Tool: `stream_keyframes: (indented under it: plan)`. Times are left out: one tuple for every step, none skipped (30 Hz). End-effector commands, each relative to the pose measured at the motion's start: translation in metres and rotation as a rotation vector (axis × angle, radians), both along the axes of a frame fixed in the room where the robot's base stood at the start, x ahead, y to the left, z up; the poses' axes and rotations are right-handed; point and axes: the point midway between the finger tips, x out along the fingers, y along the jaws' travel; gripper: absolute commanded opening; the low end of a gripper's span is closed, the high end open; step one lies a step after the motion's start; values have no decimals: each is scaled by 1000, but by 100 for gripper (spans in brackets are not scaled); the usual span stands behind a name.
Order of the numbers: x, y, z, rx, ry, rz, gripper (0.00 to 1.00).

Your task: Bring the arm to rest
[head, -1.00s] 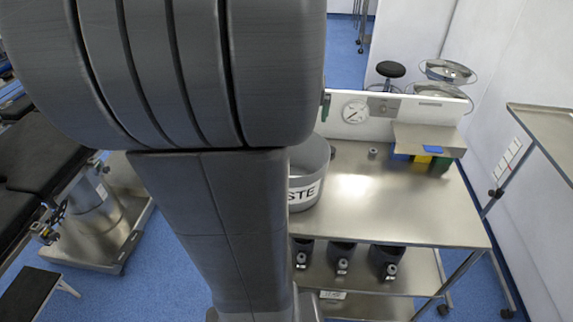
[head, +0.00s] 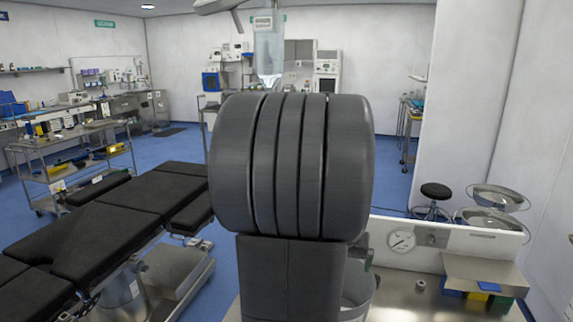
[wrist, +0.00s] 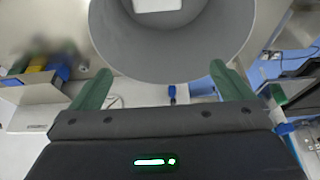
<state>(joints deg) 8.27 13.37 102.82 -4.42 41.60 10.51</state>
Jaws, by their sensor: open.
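My arm rises in the middle of the head view and hides most of my gripper there. In the wrist view my gripper (wrist: 160,68) is open, its two green fingers apart with nothing held between them. A grey round waste bin (wrist: 165,62) lies just beyond the fingertips, with a white object (wrist: 157,5) inside it. In the head view the bin (head: 357,290) shows only partly, behind my arm on the steel table.
The steel table (head: 400,300) has a white back panel with a round gauge (head: 402,241) and a shelf with coloured boxes (head: 480,295). A black operating table (head: 95,235) stands left. A stool (head: 435,191) and steel bowls (head: 497,198) stand behind right.

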Motion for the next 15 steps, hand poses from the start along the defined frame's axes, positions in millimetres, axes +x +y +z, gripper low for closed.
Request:
stream_keyframes:
  plan:
    - [3,-1,-9,0,5,0,100]
    - [4,-2,-13,0,5,0,100]
    - [6,-2,-19,0,5,0,100]
    - [8,-3,-24,1,6,0,100]
    - [10,-3,-28,0,4,0,100]
    - [12,-4,-33,0,5,0,100]
    - [14,-4,-38,0,4,0,100]
    - [15,-5,-42,0,5,0,100]
    - [18,-6,-47,0,4,0,100]
    - [19,-6,-51,0,4,0,100]
    - [19,-6,-39,-1,-1,0,100]
    - [19,-6,-33,-1,-2,0,100]
    - [19,-6,-30,-1,-2,0,100]
    - [19,-6,-27,-1,-2,0,100]
    - [19,-6,-23,-1,-2,0,100]
